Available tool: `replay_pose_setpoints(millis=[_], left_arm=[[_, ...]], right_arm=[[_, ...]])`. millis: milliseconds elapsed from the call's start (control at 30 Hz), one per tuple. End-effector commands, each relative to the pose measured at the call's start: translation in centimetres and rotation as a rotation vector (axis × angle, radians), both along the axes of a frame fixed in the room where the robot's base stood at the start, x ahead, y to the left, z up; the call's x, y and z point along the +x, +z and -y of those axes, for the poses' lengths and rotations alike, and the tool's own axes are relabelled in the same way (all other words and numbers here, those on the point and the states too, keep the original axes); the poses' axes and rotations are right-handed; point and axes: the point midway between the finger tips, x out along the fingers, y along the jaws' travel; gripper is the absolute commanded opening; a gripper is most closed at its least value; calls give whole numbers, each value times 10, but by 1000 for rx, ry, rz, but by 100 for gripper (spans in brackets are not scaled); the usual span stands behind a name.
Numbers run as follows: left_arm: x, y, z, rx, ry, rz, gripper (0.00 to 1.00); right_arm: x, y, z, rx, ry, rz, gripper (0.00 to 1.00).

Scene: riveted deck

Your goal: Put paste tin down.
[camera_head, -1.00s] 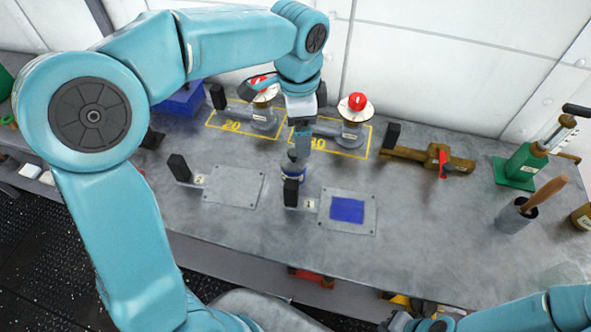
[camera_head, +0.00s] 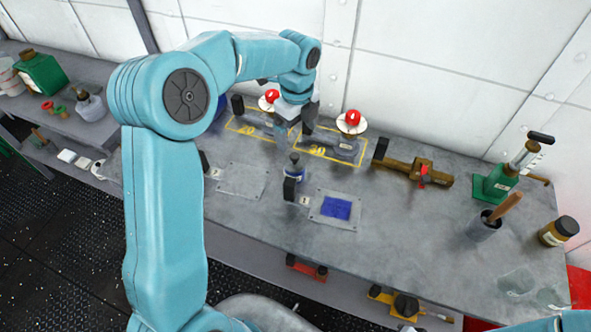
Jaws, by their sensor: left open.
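A small tin (camera_head: 295,166) with a dark top and a blue band, which looks like the paste tin, stands upright on the grey bench (camera_head: 410,215). It is behind a black upright block (camera_head: 290,188), which hides part of its lower side. My left gripper (camera_head: 294,132) points down above and behind the tin. It is open, with a visible gap between it and the tin. My right gripper is out of view; only a bit of my right arm shows at the bottom right.
Two red-topped devices (camera_head: 351,120) stand at the back in yellow outlines. A plate with a blue pad (camera_head: 337,207) lies right of the tin, a bare plate (camera_head: 242,180) to its left. A brown tool (camera_head: 413,172) and green press (camera_head: 494,183) stand further right.

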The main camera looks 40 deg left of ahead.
Motion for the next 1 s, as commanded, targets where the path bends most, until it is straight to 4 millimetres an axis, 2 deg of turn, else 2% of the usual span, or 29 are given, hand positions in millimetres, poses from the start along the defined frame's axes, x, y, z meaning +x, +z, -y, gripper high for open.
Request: replay_pose_setpoints(millis=[100, 300, 567, 733, 833, 1000], left_arm=[[-1, -31, -1, -1, 0, -8, 95], [-2, -73, -1, 0, 2, -5, 95], [-5, -95, 1, 0, 3, -4, 95], [-13, -121, 2, -1, 3, -7, 95], [-12, -136, 3, -1, 2, -4, 95], [-11, -143, 2, -1, 3, 0, 95]], right_arm=[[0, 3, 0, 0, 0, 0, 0], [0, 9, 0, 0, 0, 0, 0], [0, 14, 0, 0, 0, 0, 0], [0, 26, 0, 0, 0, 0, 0], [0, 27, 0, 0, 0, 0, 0], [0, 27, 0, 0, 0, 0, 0]])
